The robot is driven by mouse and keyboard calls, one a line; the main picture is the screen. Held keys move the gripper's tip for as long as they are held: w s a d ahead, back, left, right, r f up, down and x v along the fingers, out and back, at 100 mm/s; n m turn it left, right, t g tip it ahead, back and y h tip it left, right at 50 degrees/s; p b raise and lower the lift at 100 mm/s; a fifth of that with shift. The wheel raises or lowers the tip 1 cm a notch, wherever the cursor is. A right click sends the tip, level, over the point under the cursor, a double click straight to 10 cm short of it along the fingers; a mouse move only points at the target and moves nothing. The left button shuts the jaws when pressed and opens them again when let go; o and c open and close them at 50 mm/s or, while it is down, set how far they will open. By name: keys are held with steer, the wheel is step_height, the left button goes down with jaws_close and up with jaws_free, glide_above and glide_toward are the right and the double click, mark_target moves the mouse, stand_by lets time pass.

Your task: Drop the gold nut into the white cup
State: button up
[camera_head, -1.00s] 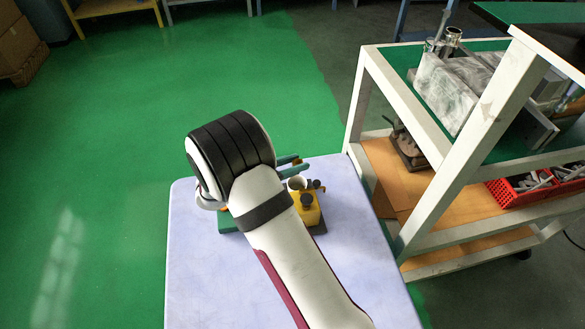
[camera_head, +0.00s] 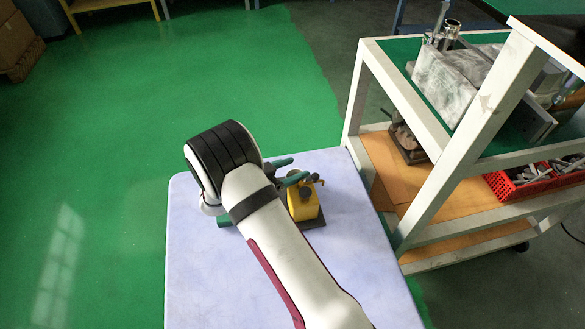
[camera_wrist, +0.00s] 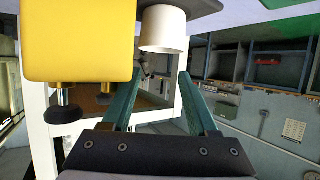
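My gripper (camera_wrist: 160,74) is open, with its two teal fingers spread and nothing seen held between them. It also shows in the head view (camera_head: 290,169), beside the yellow block. The white cup (camera_wrist: 162,30) is just past the fingertips and higher in the wrist view, which looks upside down; its rim faces the gap between the fingers. I cannot see the gold nut in either view, and the inside of the cup is hidden.
A yellow block (camera_head: 304,204) with dark knobs stands close beside the cup, and fills the upper left of the wrist view (camera_wrist: 80,40). The pale table (camera_head: 200,270) is clear in front. A white-framed cart (camera_head: 440,165) with metal parts and a red bin (camera_head: 520,185) stands to the right.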

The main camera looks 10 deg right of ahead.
steer(key=v, duration=1.6)
steer(key=shift+d, duration=0.1)
